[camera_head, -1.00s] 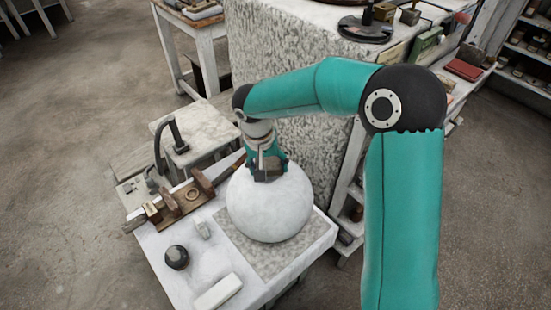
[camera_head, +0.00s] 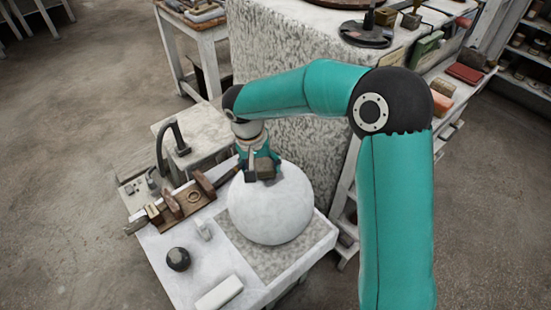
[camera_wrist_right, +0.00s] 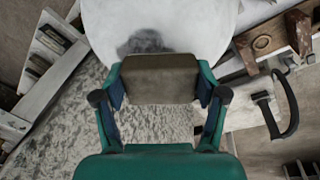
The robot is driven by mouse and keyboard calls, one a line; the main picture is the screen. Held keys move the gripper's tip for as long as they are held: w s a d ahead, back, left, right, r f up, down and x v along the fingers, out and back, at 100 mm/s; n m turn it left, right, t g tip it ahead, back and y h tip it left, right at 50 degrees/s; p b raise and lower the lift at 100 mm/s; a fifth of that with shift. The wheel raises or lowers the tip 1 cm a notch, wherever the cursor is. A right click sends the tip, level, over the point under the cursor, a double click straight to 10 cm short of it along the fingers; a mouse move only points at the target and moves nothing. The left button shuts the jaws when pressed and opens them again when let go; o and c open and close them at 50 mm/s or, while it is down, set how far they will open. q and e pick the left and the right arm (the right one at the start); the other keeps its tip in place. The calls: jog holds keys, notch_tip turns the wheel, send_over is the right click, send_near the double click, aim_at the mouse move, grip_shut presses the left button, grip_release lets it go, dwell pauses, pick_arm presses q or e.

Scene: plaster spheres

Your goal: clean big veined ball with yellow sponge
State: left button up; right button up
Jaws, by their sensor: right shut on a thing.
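The big pale ball (camera_head: 268,212) rests on a speckled pad on the white table and shows faint grey mottling. In the right wrist view the ball (camera_wrist_right: 190,22) fills the top, with a dark grey smudge (camera_wrist_right: 146,42) just beyond the held block. My right gripper (camera_head: 259,166) is at the upper part of the ball, shut on a brownish, dull yellow block, the sponge (camera_wrist_right: 160,77). The sponge also shows in the head view (camera_head: 265,169), at the ball's top; whether it touches the surface I cannot tell. My left gripper is out of view.
A small dark ball (camera_head: 178,259) and a white block (camera_head: 219,293) lie on the table (camera_head: 195,275). A brown wooden tool (camera_head: 185,202) lies left of the big ball. A tall speckled stone block (camera_head: 300,125) stands close behind. The floor at left is mostly clear.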

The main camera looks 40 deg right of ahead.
aim_at(273, 166)
jog(key=shift+s+d+f+y+b, duration=0.15)
jog(key=shift+s+d+y+b, duration=0.2)
jog(key=shift+d+b, duration=0.2)
jog(key=shift+s+d+t+y+b, duration=0.35)
jog(key=shift+s+d+t+b, duration=0.15)
jog(key=shift+s+d+b, duration=0.15)
jog(key=shift+s+d+t+y+b, duration=0.4)
jog(key=shift+s+d+t+y, duration=0.1)
jog(key=shift+s+d, duration=0.1)
jog(key=shift+w+a+f+b, duration=0.1)
jog(key=shift+w+f+b, duration=0.05)
jog(key=shift+f+b, duration=0.4)
jog(key=shift+r, duration=0.1)
jog(key=shift+w+a+r, duration=0.1)
jog(key=shift+w+a, duration=0.1)
jog(key=shift+a, duration=0.1)
jog(key=shift+w+a, duration=0.35)
jog(key=shift+a, duration=0.2)
jog(key=shift+s+d+f+b, duration=0.15)
jog(key=shift+s+d, duration=0.45)
jog(key=shift+d, duration=0.3)
jog(key=shift+s+d+f+b, duration=0.15)
jog(key=shift+s+d, duration=0.4)
jog(key=shift+d, duration=0.3)
